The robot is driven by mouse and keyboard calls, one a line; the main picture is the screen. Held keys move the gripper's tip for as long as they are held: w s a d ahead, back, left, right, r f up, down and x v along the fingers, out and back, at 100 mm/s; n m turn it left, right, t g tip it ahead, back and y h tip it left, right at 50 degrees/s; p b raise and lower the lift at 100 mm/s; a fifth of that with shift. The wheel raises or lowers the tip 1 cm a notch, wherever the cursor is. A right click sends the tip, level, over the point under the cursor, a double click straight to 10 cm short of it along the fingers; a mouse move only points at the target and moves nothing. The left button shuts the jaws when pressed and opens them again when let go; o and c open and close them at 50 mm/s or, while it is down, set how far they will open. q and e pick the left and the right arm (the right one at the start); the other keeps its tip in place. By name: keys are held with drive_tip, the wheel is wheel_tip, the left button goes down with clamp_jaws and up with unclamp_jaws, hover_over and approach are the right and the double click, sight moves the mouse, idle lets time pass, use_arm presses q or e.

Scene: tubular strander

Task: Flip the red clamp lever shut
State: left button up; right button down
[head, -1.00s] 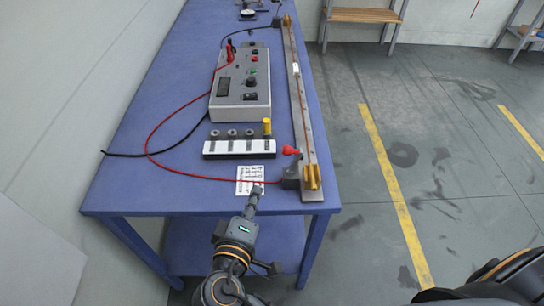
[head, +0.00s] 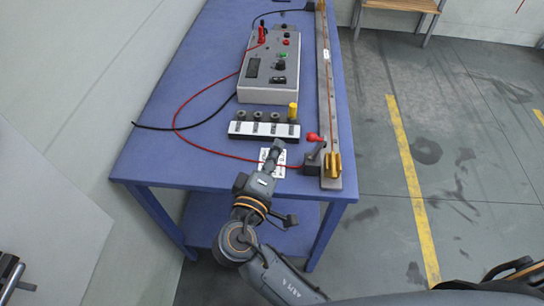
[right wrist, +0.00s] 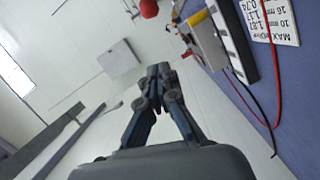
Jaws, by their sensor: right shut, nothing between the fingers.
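The red clamp lever (head: 313,137) has a red knob on a short dark stem. It stands up at the near clamp (head: 312,165) on the metal bar of the bench. My right gripper (head: 277,147) is shut and empty above the white label, left of the lever and apart from it. In the right wrist view the closed fingertips (right wrist: 158,72) meet with nothing between them. A red ball (right wrist: 148,8), which looks like the lever knob, is cut by the top edge beyond the fingertips. My left gripper is not in view.
The metal bar (head: 326,80) runs along the blue bench's right edge, with a brass block (head: 332,165) near its end. A grey meter box (head: 270,72) and a black-and-white block (head: 264,129) stand left of it. A red lead (head: 200,146) crosses the bench to the clamp.

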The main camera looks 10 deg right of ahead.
drive_tip(key=w+d+f+p, duration=0.1)
drive_tip(key=w+d+p, duration=0.1)
drive_tip(key=d, duration=0.3)
drive_tip(key=shift+w+d+f+p, duration=0.2)
drive_tip(key=shift+w+d+p, duration=0.15)
drive_tip(key=shift+d+p, duration=0.1)
